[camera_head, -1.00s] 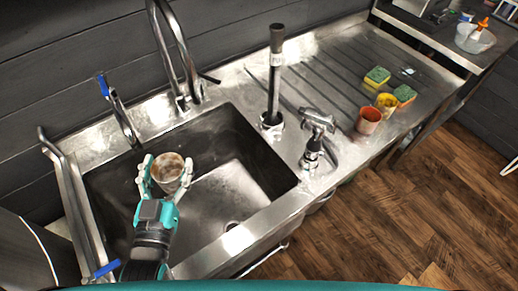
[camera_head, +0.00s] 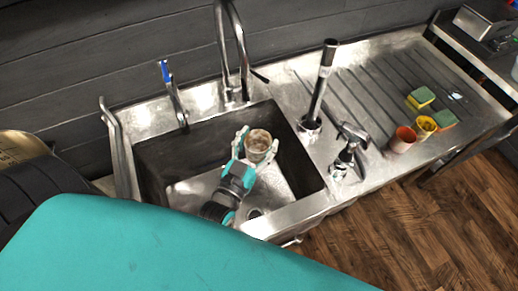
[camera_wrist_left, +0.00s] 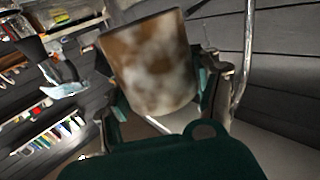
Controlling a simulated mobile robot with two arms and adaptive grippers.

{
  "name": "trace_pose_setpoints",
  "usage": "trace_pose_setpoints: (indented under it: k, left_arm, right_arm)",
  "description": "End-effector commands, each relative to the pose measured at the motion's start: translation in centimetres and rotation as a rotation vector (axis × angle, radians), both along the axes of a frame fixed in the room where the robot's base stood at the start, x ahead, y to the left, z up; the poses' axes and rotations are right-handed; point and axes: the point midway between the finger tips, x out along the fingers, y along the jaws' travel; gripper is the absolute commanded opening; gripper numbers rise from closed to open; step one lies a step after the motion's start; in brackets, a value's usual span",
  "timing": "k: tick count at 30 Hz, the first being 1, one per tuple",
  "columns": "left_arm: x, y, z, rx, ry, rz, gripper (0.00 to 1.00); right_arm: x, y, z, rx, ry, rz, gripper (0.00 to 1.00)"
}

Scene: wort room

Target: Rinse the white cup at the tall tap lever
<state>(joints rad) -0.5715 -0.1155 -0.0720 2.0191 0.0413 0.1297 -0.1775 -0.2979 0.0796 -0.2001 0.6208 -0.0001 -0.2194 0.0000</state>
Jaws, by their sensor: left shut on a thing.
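The white cup (camera_head: 258,143) is stained brown over much of its side and inside. My left gripper (camera_head: 257,147) is shut on it, with fingers on either side, over the sink basin (camera_head: 160,165). The cup looks upright in the head view. In the left wrist view the cup (camera_wrist_left: 150,65) fills the space between the fingers. The tall curved tap (camera_head: 240,60) stands at the sink's back edge, behind the cup. Its dark lever (camera_head: 260,77) sticks out to the right. The cup is apart from the tap. My right gripper is not in view.
A blue-handled tap (camera_head: 173,90) stands at the back left. A black-topped column (camera_head: 320,85) and a metal fitting (camera_head: 348,150) stand right of the basin. An orange cup (camera_head: 402,140), a yellow cup (camera_head: 424,127) and sponges (camera_head: 420,97) sit on the drainboard.

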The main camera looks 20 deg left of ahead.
Motion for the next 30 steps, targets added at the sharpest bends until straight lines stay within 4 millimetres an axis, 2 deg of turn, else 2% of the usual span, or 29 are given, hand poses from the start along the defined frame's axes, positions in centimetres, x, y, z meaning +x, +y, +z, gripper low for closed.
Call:
trace_pose_setpoints:
  k: [20,30]
  left_arm:
    - [5.7,3.6,-1.5,0.002,-0.002,0.001,0.33]
    - [8.2,5.1,-1.9,0.001,0.001,-0.001,0.33]
  right_arm:
    - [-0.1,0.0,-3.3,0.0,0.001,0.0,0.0]
    - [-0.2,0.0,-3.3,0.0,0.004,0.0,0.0]
